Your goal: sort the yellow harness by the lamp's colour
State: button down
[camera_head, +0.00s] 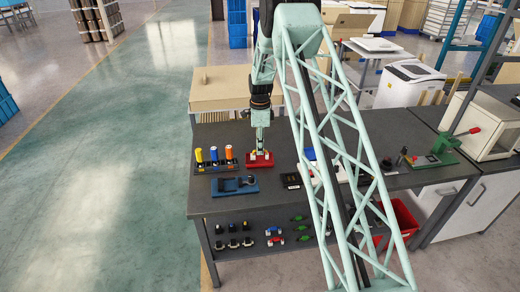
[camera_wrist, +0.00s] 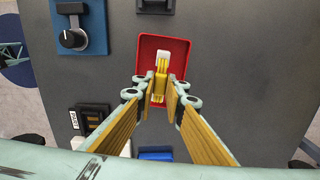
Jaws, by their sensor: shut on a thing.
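The yellow harness (camera_wrist: 160,80) has a white end and shows between my fingers in the wrist view. My gripper (camera_wrist: 160,95) is shut on it, over the red tray (camera_wrist: 181,48). I cannot tell whether the harness touches the tray floor. In the head view my gripper (camera_head: 259,151) points down at the red tray (camera_head: 267,164), and the harness is too small to make out. A blue tray (camera_wrist: 155,155) is partly hidden below my fingers in the wrist view. I cannot make out a lit lamp or its colour.
A blue fixture (camera_head: 235,187) with a dark knob lies in front of the red tray. A rack with blue, yellow and orange cylinders (camera_head: 214,154) stands to the left. A small black labelled box (camera_head: 291,181) lies to the right. Several small parts lie on the lower shelf.

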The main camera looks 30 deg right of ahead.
jog(key=shift+f+b, duration=0.3)
jog(key=shift+f, duration=0.3)
dwell(0.7)
jog(key=c, duration=2.6)
grip_release()
jog(key=shift+o, duration=0.2)
jog(key=shift+r, duration=0.1)
jog(key=shift+r+p, duration=1.05)
jog(key=shift+r, duration=2.35)
